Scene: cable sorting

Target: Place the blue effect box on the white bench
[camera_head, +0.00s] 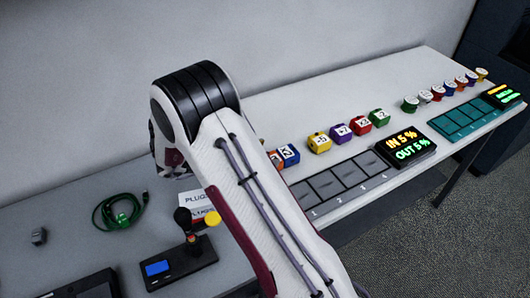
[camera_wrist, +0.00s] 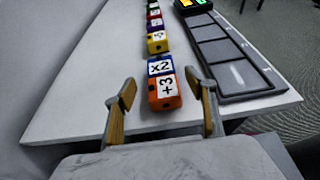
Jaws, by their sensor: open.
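The blue effect box (camera_wrist: 160,66), marked x2, stands in a row on the white bench (camera_wrist: 88,85), directly behind the orange box (camera_wrist: 166,93) marked +3. In the head view the blue box (camera_head: 289,154) shows just right of my arm, on the white bench (camera_head: 290,105). My gripper (camera_wrist: 161,88) is open and empty, with its two fingers apart on either side of the orange box's near end. The blue box lies beyond the fingertips. In the head view my arm hides the gripper and most of the orange box.
A yellow box (camera_head: 319,142), purple box (camera_head: 340,133), red box (camera_head: 361,124) and green box (camera_head: 379,117) continue the row. A dark numbered slot tray (camera_head: 335,184) and display (camera_head: 406,147) lie to its right. A joystick unit (camera_head: 180,263) and green cable (camera_head: 121,213) lie left.

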